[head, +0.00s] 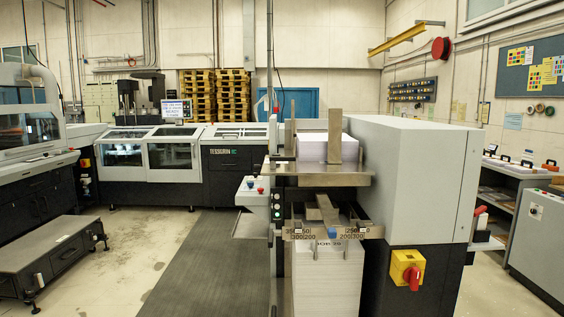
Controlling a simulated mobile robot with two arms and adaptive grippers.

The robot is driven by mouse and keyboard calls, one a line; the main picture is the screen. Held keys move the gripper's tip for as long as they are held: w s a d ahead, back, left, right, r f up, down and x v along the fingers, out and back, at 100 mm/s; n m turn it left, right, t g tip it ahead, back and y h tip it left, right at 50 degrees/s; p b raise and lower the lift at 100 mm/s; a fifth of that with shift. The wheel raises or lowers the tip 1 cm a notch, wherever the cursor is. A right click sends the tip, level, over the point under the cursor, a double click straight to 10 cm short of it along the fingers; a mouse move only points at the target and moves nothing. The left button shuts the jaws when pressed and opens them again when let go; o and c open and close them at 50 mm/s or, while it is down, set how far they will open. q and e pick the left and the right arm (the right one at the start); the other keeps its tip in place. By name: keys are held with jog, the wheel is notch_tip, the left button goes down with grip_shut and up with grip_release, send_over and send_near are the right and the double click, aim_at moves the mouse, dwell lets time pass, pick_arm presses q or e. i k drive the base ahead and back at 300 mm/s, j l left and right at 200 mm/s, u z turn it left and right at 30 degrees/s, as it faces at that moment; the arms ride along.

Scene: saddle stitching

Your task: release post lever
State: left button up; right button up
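A feeder with a metal shelf (352,178) stands right of centre, with a paper stack (312,147) on the shelf. An upright beige post (335,135) stands in front of the stack. Below the shelf, a grey bar (325,208) runs toward me and ends in a blue tip (329,233), at a number scale (301,233). This looks like the lever; I cannot tell whether it is locked. Neither of my grippers is in view.
A large paper stack (325,275) stands under the scale. A grey cabinet (410,175) with a red rotary switch (412,277) on yellow is to its right. A button panel (277,205) is to its left. A dark floor mat (195,270) lies clear further left.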

aim_at(273, 160)
jog(key=i+j, duration=1.6)
jog(key=i, duration=0.05)
